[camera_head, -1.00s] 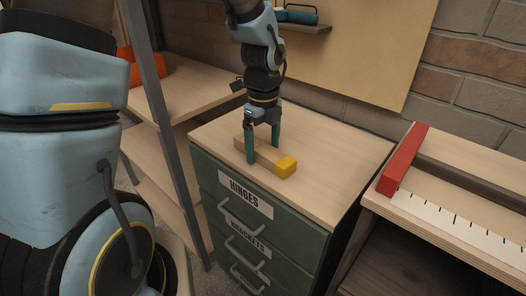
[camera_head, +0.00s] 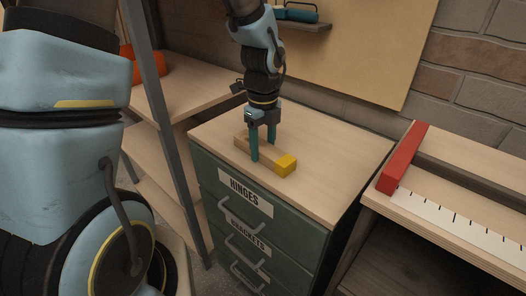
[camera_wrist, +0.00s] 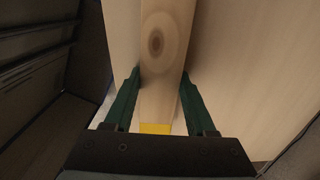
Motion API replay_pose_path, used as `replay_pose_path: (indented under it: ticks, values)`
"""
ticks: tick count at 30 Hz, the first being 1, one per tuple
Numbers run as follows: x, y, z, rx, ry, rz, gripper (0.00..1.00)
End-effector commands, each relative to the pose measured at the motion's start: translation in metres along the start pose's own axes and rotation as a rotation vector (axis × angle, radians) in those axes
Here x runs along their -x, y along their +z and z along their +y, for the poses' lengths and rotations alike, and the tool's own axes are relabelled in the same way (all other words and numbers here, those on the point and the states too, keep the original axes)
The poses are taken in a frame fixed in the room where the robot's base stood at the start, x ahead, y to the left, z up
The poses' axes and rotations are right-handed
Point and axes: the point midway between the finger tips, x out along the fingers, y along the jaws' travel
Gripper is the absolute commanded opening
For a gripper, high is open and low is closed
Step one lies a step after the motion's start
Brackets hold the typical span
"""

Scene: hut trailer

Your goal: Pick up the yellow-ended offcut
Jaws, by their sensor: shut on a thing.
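The yellow-ended offcut (camera_head: 287,165) is a short wooden bar lying on top of the green drawer cabinet, its yellow end toward the lower right. My gripper (camera_head: 262,154) points down over it and is shut on its wooden middle, one green finger on each side. In the wrist view the offcut (camera_wrist: 160,85) runs between the fingers of my gripper (camera_wrist: 160,90), with a dark knot on its wood and a strip of yellow at the palm. The offcut appears to rest on the cabinet top; no clear gap shows under it.
The cabinet top (camera_head: 330,155) is otherwise clear. Its drawers are labelled HINGES and BRACKETS. A bench with a red block (camera_head: 403,158) and a ruler strip stands to the right. A grey upright post (camera_head: 160,110) and wooden shelves stand to the left. A small wall shelf (camera_head: 300,27) is behind.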

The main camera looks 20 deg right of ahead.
Motion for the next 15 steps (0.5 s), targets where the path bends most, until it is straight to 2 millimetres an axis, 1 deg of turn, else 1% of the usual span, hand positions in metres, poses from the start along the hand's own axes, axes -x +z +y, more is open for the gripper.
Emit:
replay_pose_path:
  ticks: [1,4,12,15]
  values:
    - [0.0002,0.0000,-0.0001,0.000,0.000,0.000,0.11]
    - [0.0002,0.0000,-0.0001,0.000,0.000,0.000,0.00]
    - [0.0010,0.0001,-0.0003,0.000,-0.001,0.000,0.00]
    - [0.0073,0.0007,-0.0010,0.001,-0.004,-0.002,0.00]
